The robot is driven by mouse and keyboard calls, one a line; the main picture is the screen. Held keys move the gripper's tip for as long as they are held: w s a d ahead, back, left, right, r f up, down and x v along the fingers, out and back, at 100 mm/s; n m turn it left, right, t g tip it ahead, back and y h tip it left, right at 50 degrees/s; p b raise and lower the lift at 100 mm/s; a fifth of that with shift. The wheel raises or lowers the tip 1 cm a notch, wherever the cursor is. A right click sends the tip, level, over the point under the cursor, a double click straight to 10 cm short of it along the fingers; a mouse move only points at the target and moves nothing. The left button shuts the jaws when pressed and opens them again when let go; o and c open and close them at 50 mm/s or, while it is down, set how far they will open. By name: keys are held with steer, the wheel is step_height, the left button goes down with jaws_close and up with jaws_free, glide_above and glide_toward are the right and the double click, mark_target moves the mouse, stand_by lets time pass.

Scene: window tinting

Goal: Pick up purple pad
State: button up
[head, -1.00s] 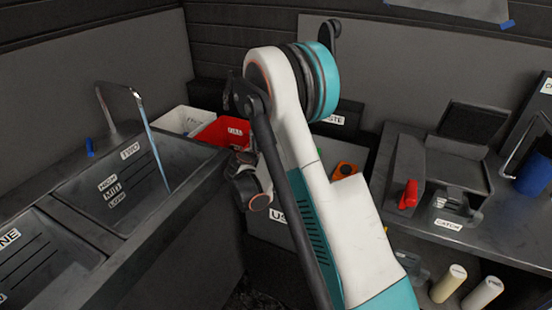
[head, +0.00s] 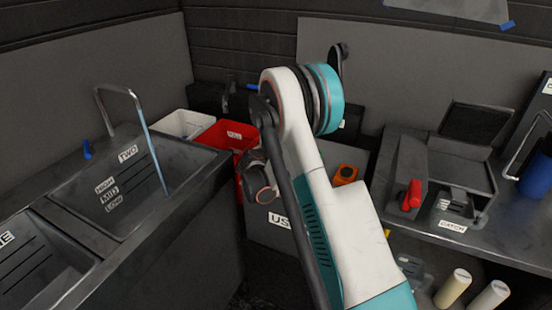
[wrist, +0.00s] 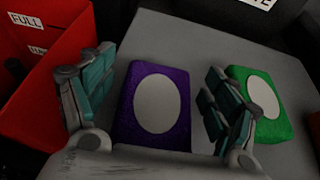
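The purple pad (wrist: 155,105), with a pale oval on top, lies flat on a grey surface (wrist: 185,35) in the wrist view. My gripper (wrist: 158,72) is open, one finger left of the pad and one right of it. Nothing is between the fingers but the view of the pad. I cannot tell whether the fingers touch it or are still above it. In the head view my arm hides the purple pad and most of the gripper.
A green pad (wrist: 258,103) lies close beyond the right finger. A red bin (wrist: 45,65) labelled FULL stands at the left. In the head view, an orange item (head: 345,174) shows beside my arm, a sink (head: 130,185) is left, and a counter (head: 500,235) is right.

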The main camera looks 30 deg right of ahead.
steer(key=c, duration=1)
steer(key=shift+r, duration=0.15)
